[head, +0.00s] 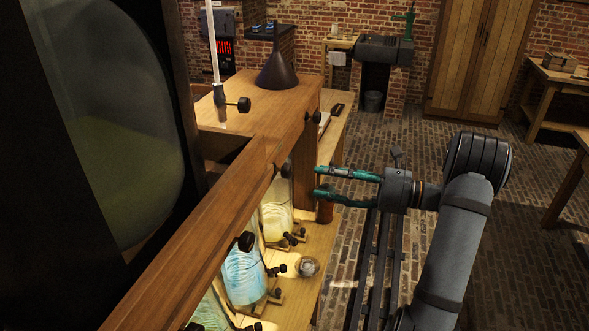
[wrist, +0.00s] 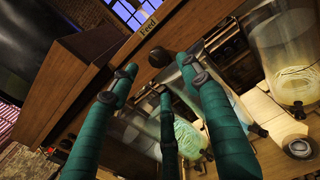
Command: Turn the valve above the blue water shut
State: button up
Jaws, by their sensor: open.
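In the head view, the jar of blue water (head: 243,277) stands under a long wooden beam (head: 215,235). A round black valve knob (head: 246,241) sits on the beam's side just above it. My gripper (head: 320,182) is open and empty, right of the beam, with its green fingers pointing left, nearer the pale yellow jar (head: 277,222). In the wrist view, my gripper (wrist: 156,78) has its fingers spread. A black knob (wrist: 157,57) on the beam shows just beyond and between the fingertips, apart from them. I cannot tell which valve this knob is.
A small "Feed" label (wrist: 148,26) is on the beam. Small black taps (head: 276,270) and a small glass cup (head: 307,266) are at the jars' front. Another dark knob (head: 285,170) is farther along the beam.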

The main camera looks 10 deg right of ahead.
aim_at(291, 172)
jog(key=p+x, duration=0.1)
jog(key=x, duration=0.2)
jog(key=p+x, duration=0.2)
jog(key=x, duration=0.2)
jog(key=shift+a+r, duration=0.2)
jog(key=shift+w+a+f, duration=0.15)
jog(key=shift+w+a, duration=0.1)
jog(key=shift+a, duration=0.2)
jog(key=shift+c, duration=0.5)
jog(key=c, duration=1)
